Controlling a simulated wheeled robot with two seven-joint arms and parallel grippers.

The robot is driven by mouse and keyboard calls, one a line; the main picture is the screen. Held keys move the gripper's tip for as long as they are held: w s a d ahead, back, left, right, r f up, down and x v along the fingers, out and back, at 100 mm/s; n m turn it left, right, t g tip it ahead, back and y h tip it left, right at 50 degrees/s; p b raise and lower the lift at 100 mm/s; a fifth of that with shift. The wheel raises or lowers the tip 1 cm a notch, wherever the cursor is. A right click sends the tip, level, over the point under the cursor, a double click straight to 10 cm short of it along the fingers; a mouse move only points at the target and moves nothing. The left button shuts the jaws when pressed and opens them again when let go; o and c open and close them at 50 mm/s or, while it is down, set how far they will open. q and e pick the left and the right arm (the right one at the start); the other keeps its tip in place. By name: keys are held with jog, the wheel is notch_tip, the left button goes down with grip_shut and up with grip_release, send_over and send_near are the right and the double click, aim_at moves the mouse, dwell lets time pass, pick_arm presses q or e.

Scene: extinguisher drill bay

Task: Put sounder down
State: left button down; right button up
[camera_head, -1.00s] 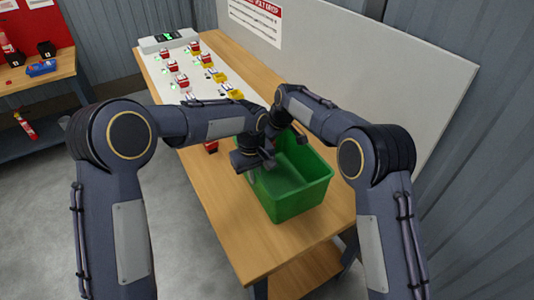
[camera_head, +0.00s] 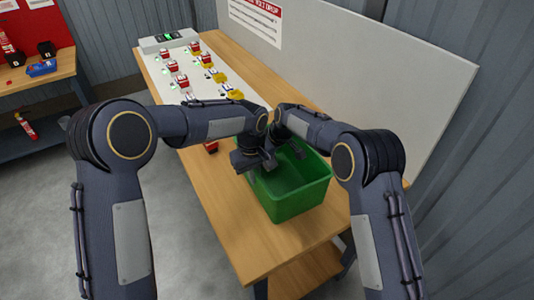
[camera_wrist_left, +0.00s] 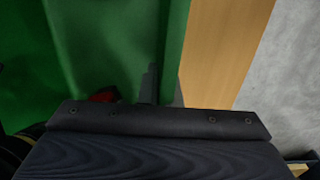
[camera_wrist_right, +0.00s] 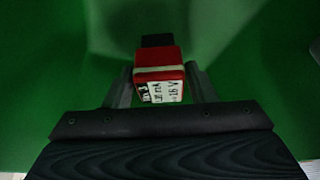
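The sounder (camera_wrist_right: 160,75) is a small red block with a black top and a white printed label. It sits slightly tilted between the fingertips of my right gripper (camera_wrist_right: 160,85), which looks shut on it, low in the green crate. In the head view my right gripper (camera_head: 297,150) is over the crate (camera_head: 297,205), and the sounder is hidden there. My left gripper (camera_head: 253,160) hangs at the crate's near-left rim. Its fingers (camera_wrist_left: 149,85) look close together with nothing between them. A small red thing (camera_wrist_left: 105,95) shows beside them in the left wrist view.
A white strip (camera_head: 158,68) on the wooden table (camera_head: 215,215) bears several red sounders and yellow pieces, with a grey panel box (camera_head: 168,40) at its far end. A red piece (camera_head: 211,147) lies left of my left gripper. A pale board (camera_head: 350,70) stands behind.

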jog(key=shift+r, duration=0.15)
jog(key=v, duration=1.2)
jog(key=s+d+r+m+t, duration=0.1)
jog(key=s+d+r+m, duration=0.2)
jog(key=s+d+r, duration=0.35)
jog(key=s+d+r+m, duration=0.3)
jog(key=s+d, duration=0.6)
jog(key=d, duration=0.1)
jog(key=s+d+f+m, duration=0.1)
jog(key=s+f+m, duration=0.1)
jog(key=s, duration=0.6)
jog(key=s+d+f+m+t, duration=0.1)
jog(key=s+d+f+m, duration=0.1)
jog(key=s, duration=0.5)
jog(key=s+d+f+m, duration=0.1)
jog(key=s+f+m, duration=0.1)
jog(key=s, duration=0.6)
jog(key=shift+s+d+m+t, duration=0.25)
jog(key=shift+s+m+t, duration=0.05)
jog(key=shift+s+t, duration=0.1)
